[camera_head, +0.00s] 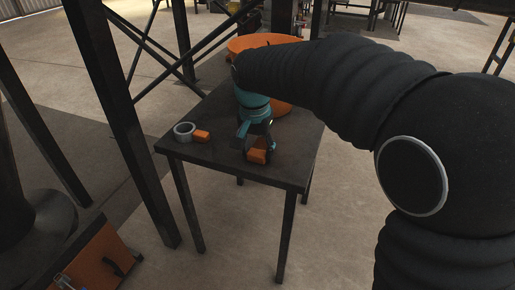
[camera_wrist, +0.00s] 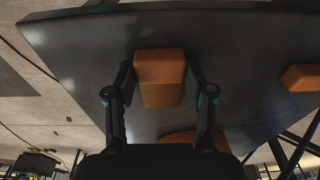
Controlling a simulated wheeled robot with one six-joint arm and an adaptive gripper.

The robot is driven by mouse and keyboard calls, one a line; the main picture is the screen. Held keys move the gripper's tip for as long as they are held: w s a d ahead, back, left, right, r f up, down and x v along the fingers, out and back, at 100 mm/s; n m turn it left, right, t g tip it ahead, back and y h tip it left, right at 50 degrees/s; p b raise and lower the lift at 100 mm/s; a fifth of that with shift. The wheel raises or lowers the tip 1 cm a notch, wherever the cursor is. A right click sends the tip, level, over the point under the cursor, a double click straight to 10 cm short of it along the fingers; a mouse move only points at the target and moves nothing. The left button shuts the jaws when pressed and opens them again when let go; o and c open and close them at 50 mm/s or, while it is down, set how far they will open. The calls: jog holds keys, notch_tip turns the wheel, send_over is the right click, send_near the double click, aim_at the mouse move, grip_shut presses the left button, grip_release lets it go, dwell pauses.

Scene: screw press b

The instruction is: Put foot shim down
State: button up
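The foot shim appears to be the orange block (camera_head: 257,157) at the near edge of the dark table (camera_head: 225,155). It also shows in the wrist view (camera_wrist: 160,66), between the two fingers. My gripper (camera_head: 258,143) points down over the table's front edge, with its fingers on either side of the block. In the wrist view my gripper (camera_wrist: 160,72) has both fingertips against the block's sides, and it looks shut on it. Whether the block's underside touches the table is hidden.
A second orange block (camera_head: 202,136) lies beside a grey ring (camera_head: 184,131) at the table's left. A large orange basin (camera_head: 238,45) stands at the back, partly behind my arm. Dark steel posts (camera_head: 115,110) rise to the left. The tabletop between the blocks is clear.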

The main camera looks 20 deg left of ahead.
jog(key=shift+o, duration=1.4)
jog(key=shift+r, duration=0.15)
notch_tip(320, 180, up, 12)
jog(key=s+p, duration=0.1)
jog(key=shift+s, duration=0.2)
jog(key=shift+a, duration=0.1)
jog(key=s+d+t, duration=0.1)
jog(key=s+d, duration=0.2)
jog(key=d, duration=0.7)
jog(key=s+d+t, duration=0.1)
jog(key=s+d, duration=0.2)
jog(key=d, duration=0.6)
jog(key=s+d+f+t, duration=0.2)
jog(key=s+d+f, duration=0.6)
jog(key=s+d, duration=0.4)
jog(key=shift+d+f+n, duration=0.3)
jog(key=shift+d+n, duration=0.1)
jog(key=shift+d, duration=0.15)
